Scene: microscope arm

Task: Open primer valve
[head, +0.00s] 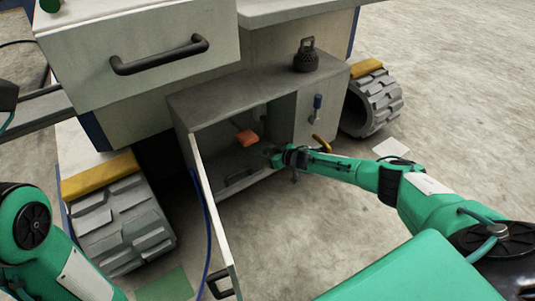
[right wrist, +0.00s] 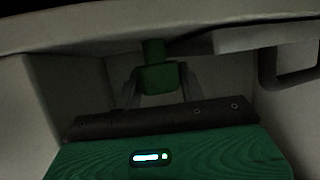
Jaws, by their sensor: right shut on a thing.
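My right gripper (head: 270,155) reaches into the open grey cabinet (head: 255,88) from the right. In the right wrist view my right gripper (right wrist: 161,82) has its two fingers on either side of a small green block-shaped knob (right wrist: 160,77) and is shut on it. The knob hangs on a short green stem below a pale overhead surface. It appears to be the primer valve, but no label shows. In the head view I cannot make out the knob. An orange handle (head: 247,137) shows inside the cabinet, left of my right gripper. My left gripper is out of view.
The cabinet's open door (head: 211,210) stands out toward me, left of my right arm. A drawer with a black handle (head: 158,55) juts above. A dark round-bodied weight (head: 306,58) stands on the cabinet. Tracks (head: 372,103) flank it. Floor at right is mostly clear.

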